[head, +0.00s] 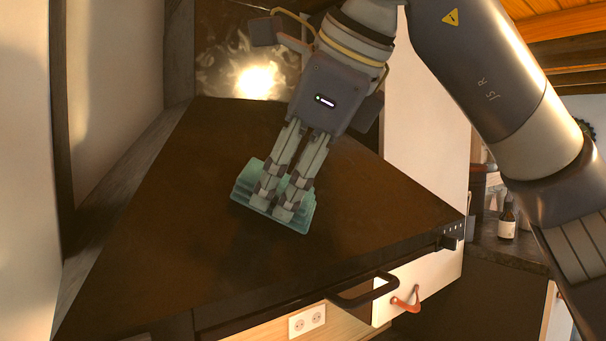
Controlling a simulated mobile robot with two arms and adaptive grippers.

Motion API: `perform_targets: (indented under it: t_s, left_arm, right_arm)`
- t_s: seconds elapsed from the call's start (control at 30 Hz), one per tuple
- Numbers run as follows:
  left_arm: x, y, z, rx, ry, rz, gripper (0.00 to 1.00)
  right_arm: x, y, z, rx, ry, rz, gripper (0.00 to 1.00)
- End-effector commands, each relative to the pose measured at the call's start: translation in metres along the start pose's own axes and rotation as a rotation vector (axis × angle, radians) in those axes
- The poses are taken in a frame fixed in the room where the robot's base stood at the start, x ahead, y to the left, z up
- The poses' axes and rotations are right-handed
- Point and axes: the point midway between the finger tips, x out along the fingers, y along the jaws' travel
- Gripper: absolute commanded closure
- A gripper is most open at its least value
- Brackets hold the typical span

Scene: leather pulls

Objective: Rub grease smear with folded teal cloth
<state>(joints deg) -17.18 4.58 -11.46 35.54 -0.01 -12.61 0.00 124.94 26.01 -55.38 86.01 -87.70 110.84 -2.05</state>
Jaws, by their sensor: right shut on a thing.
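My right gripper (279,200) reaches down from the top of the head view, and its fingers are shut on the folded teal cloth (243,192). The cloth is a pale teal, layered pad whose edges show on both sides of the fingers. It is at or just above the dark brown top surface (170,200); I cannot tell whether it touches. A darker patch, perhaps shadow, lies on the surface below the cloth. I cannot make out a distinct grease smear. My left gripper is not in view.
A black bar handle (364,290) runs along the front edge. Below are a white drawer with a leather pull (406,300) and a wall socket (307,320). A small bottle (507,222) stands on the right counter. The brown surface left of the cloth is clear.

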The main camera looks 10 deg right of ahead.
Motion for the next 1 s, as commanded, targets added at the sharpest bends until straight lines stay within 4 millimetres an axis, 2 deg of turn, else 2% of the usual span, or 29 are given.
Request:
perform_targets:
  t_s: [0.33,0.8,1.0]
  left_arm:
    - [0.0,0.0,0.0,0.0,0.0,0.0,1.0]
    - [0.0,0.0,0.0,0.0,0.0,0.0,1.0]
    - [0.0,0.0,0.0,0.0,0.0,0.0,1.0]
  right_arm:
    - [-0.003,0.0,0.001,0.001,0.0,-0.001,0.71]
    - [-0.05,0.0,0.001,0.003,-0.001,-0.002,0.71]
    - [-0.06,0.0,0.001,0.002,0.0,0.0,0.71]
